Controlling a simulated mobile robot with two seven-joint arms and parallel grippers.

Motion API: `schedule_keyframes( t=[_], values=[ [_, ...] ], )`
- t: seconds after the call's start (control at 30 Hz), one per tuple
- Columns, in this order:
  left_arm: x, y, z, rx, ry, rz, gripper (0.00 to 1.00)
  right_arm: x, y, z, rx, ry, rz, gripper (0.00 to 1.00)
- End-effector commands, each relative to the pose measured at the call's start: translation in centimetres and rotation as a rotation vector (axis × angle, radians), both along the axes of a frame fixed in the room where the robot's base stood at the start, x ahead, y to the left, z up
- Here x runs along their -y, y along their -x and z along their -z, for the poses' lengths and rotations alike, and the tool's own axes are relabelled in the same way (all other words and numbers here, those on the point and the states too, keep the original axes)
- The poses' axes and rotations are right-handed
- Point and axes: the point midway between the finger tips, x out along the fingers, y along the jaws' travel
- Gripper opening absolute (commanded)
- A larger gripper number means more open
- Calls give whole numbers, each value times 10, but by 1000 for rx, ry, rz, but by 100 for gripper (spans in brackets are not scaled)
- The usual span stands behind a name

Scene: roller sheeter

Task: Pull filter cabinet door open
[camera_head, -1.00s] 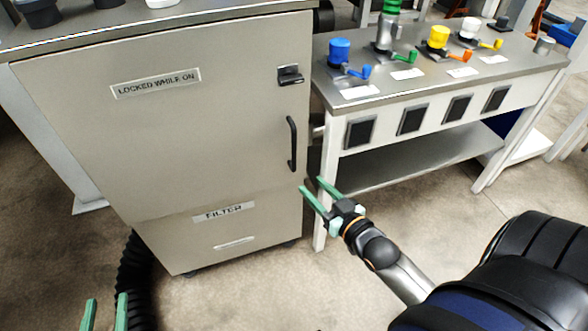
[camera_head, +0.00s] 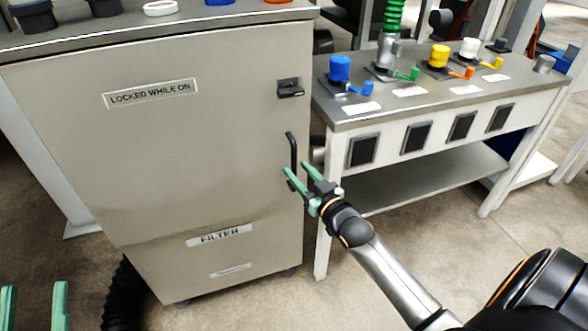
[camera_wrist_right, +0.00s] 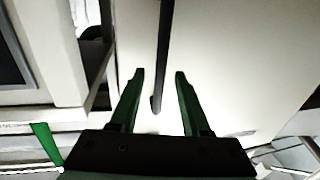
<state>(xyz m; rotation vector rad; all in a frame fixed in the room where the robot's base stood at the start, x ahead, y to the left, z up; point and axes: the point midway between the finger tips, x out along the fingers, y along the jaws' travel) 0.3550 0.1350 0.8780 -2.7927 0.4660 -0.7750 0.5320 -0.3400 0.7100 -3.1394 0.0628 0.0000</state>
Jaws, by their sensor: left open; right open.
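The grey filter cabinet door (camera_head: 190,150) appears shut and carries a "LOCKED WHILE ON" label (camera_head: 151,94). Its black vertical handle (camera_head: 291,152) is near the door's right edge, below a black latch (camera_head: 290,88). My right gripper (camera_head: 297,172) is open at the handle's lower end. In the right wrist view the dark handle (camera_wrist_right: 163,60) runs between the open right fingers (camera_wrist_right: 159,78), with bare gaps on both sides. Whether a finger touches it cannot be told. My left gripper (camera_head: 35,290) is open and empty at the lower left, away from the door.
A "FILTER" panel (camera_head: 219,235) is below the door. A bench (camera_head: 440,105) with coloured valves, including a blue one (camera_head: 340,70), stands close on the right. A black corrugated hose (camera_head: 120,295) is at the cabinet's lower left. Floor in front is clear.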

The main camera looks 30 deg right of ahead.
Motion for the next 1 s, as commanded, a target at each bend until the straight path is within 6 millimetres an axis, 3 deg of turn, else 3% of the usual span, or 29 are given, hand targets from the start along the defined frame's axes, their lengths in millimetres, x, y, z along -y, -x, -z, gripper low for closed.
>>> schedule_keyframes(
  t=[0.3,0.63,1.0],
  values=[
    [4,19,-32,159,-3,30,50,1,-25,0,0,0,0,47],
    [4,21,-35,172,-3,33,50,1,-27,0,-1,0,0,47],
    [4,21,-34,171,-3,33,50,1,-26,0,0,0,-1,6]
  ],
)
